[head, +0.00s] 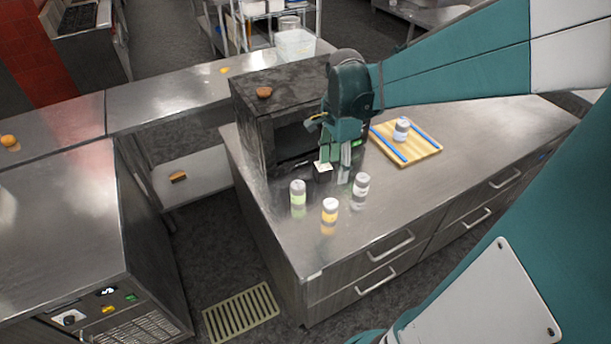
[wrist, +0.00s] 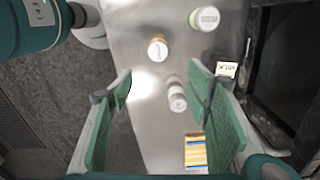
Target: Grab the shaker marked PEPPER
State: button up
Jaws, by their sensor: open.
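Several white-capped shakers stand upright, and I cannot read the word PEPPER on any of them. One with a grey-white label (head: 361,190) stands on the steel counter; in the wrist view the grey-white shaker (wrist: 176,93) shows between my fingers, nearer the right one. A green-labelled shaker (head: 298,198) and a yellow-orange one (head: 330,215) stand left of it; the wrist view also shows the green one (wrist: 205,18) and the yellow one (wrist: 157,48). Another shaker (head: 401,130) is on the wooden board. My gripper (head: 335,174) points down above the counter, open and empty.
A dark oven-like box (head: 262,128) stands close behind my gripper, with a brown item (head: 264,92) on top. A small black block with a white label (head: 322,172) is beside my fingers. The wooden board (head: 425,150) with blue strips lies right. The counter's front right is clear.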

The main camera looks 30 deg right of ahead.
aim_at(332, 202)
notch_tip(332, 202, down, 12)
jog(key=shift+a+f, duration=0.15)
jog(key=shift+f, duration=0.1)
jog(key=shift+s+f, duration=0.1)
jog(key=shift+f, duration=0.5)
jog(key=shift+f, duration=0.1)
jog(key=shift+f, duration=1.2)
jog(key=shift+a+f+b, duration=0.1)
jog(key=shift+f+b, duration=0.2)
jog(key=shift+f, duration=2.3)
jog(key=shift+c, duration=0.6)
jog(key=c, duration=0.9)
